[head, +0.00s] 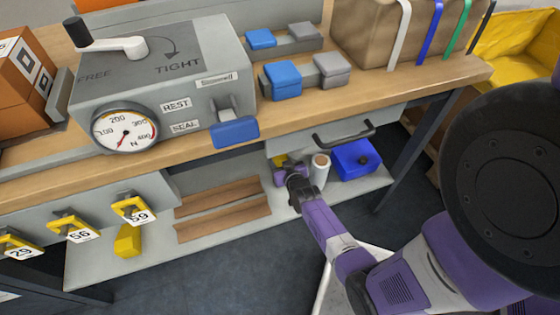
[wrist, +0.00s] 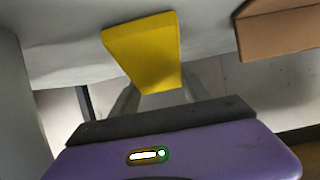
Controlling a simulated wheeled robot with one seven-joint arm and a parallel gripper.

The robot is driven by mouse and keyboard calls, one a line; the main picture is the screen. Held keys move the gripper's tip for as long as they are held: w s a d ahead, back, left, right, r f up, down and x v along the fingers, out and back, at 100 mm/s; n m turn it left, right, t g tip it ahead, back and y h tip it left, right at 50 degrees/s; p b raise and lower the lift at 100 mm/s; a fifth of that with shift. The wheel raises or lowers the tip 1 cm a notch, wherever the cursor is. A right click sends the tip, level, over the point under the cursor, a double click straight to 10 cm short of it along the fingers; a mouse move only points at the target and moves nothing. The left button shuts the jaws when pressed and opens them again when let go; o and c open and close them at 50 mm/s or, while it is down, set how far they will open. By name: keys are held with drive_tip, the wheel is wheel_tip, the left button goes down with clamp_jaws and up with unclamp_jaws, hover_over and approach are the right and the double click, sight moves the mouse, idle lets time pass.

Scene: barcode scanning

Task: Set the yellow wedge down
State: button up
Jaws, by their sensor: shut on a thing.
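The yellow wedge (wrist: 145,48) is between my gripper's fingers in the wrist view, with its wide end away from the palm. My gripper (wrist: 158,98) is shut on it. In the head view, my gripper (head: 280,172) is low under the workbench, over the lower shelf, and only a small yellow part of the wedge (head: 280,160) shows beside it. A pale grey surface lies close beyond the wedge in the wrist view. I cannot tell whether the wedge touches it.
A white roll (head: 319,172) and a blue bin (head: 356,160) stand right of my gripper. A brown channel (head: 222,208) lies left on the lower shelf (head: 95,262), with another yellow block (head: 128,241) farther left. The workbench edge (head: 300,125) and a drawer handle (head: 343,135) are above.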

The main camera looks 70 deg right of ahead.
drive_tip(key=shift+f, duration=0.1)
drive_tip(key=o, duration=1.6)
